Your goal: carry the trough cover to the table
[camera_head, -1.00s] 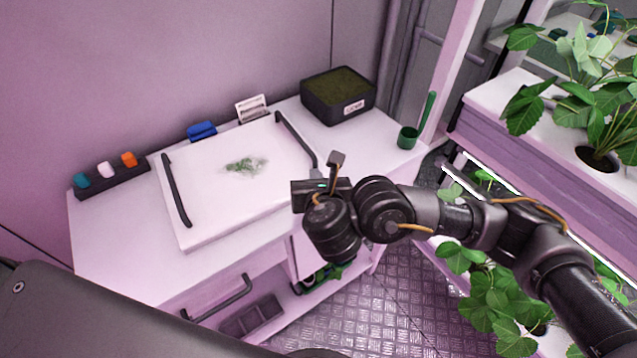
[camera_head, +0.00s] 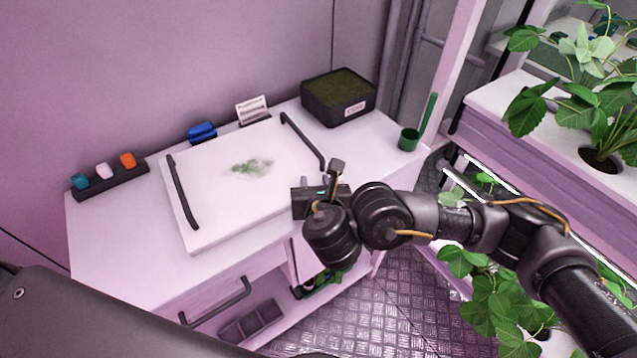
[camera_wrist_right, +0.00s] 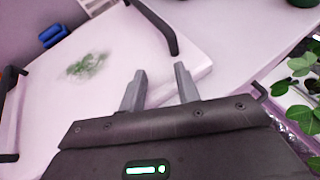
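The trough cover (camera_head: 215,200) is a white slab with two dark bar handles and a green smudge in its middle. It lies on the white table (camera_head: 105,240). Its right handle (camera_head: 303,140) also shows in the right wrist view (camera_wrist_right: 157,22). My right gripper (camera_head: 318,180) is by the cover's right front side, near that handle. In the right wrist view its two fingers (camera_wrist_right: 160,88) stand apart with nothing between them, pointing toward the cover and short of the handle. My left gripper is not in view.
A dark tray of green matter (camera_head: 338,97) stands at the table's back right, with a green cup (camera_head: 409,139) near the right edge. A dark rack (camera_head: 110,178) with coloured pieces, a blue item (camera_head: 202,132) and a card (camera_head: 252,110) line the back. Plants (camera_head: 590,100) stand right.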

